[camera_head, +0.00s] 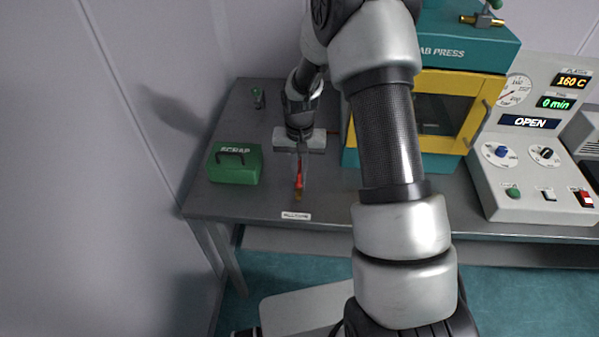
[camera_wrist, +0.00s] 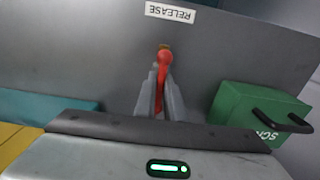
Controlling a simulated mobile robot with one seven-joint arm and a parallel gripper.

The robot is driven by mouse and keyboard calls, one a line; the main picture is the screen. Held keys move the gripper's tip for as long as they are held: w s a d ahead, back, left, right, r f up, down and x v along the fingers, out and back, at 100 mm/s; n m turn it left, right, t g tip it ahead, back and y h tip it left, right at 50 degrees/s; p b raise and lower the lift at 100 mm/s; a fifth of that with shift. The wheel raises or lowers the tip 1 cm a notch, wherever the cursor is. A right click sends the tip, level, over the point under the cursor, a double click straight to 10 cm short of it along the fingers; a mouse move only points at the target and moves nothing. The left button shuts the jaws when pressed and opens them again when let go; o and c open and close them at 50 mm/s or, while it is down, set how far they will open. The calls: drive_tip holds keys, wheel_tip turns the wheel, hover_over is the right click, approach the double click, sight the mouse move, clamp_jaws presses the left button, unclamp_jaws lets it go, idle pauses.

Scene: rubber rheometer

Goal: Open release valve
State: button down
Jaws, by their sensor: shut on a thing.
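The release valve has a red handle (camera_head: 299,180) with a brass part (camera_head: 297,196) at its near end, beside the table's front edge. In the wrist view the red handle (camera_wrist: 165,60) runs back between my two fingers, with a bit of brass at its far end. A white label (camera_wrist: 170,12) reading RELEASE lies on the table beyond it. My gripper (camera_head: 300,172) points down over the table and is shut on the red handle; its fingers also show in the wrist view (camera_wrist: 159,88). The valve's lower body is mostly hidden.
A green SCRAP box (camera_head: 234,165) with a dark handle stands left of my gripper. The teal lab press (camera_head: 465,50) with a yellow-framed door (camera_head: 474,100) stands to the right. A control panel (camera_head: 530,175) reading OPEN is farther right. The grey table (camera_head: 240,203) is bare around the valve.

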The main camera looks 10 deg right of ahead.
sight(300, 172)
drive_tip(key=c, duration=1.8)
unclamp_jaws()
drive_tip(key=shift+c, duration=0.2)
wheel_tip(300, 172, up, 18)
drive_tip(key=shift+f, duration=0.25)
